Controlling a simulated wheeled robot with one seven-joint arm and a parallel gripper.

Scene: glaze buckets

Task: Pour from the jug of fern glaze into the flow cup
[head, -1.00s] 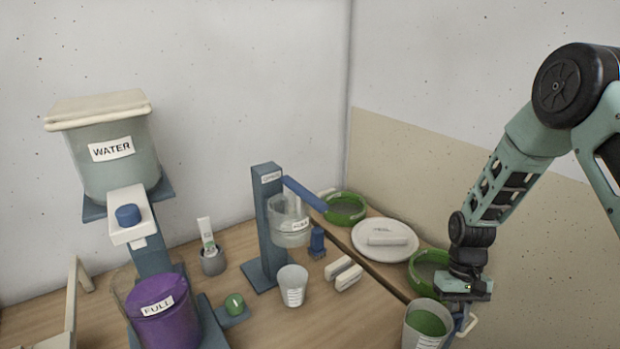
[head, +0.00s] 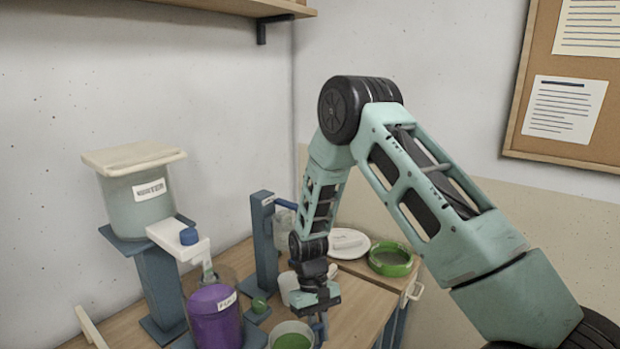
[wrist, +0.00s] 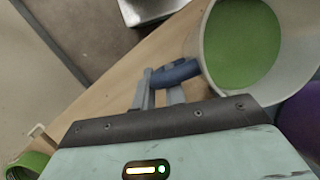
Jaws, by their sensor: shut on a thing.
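The jug of fern glaze (head: 292,337) is pale, with green glaze inside, at the bottom edge of the head view. The wrist view shows its open mouth and green surface (wrist: 240,45). My gripper (wrist: 160,78) is shut on the jug's blue handle (wrist: 174,72); it also shows in the head view (head: 318,322). The jug looks roughly upright. The flow cup (head: 284,219) is a translucent cup on a blue stand (head: 264,240), behind and above the jug. My arm hides its right part. A pale beaker (head: 287,284) stands below, partly hidden by my gripper.
A purple bucket (head: 214,318) stands close to the left of the jug. The water tank (head: 137,205) is further left. A white plate (head: 345,243) and a green-rimmed bowl (head: 390,260) lie at the right. Bare table (head: 355,305) shows right of my gripper.

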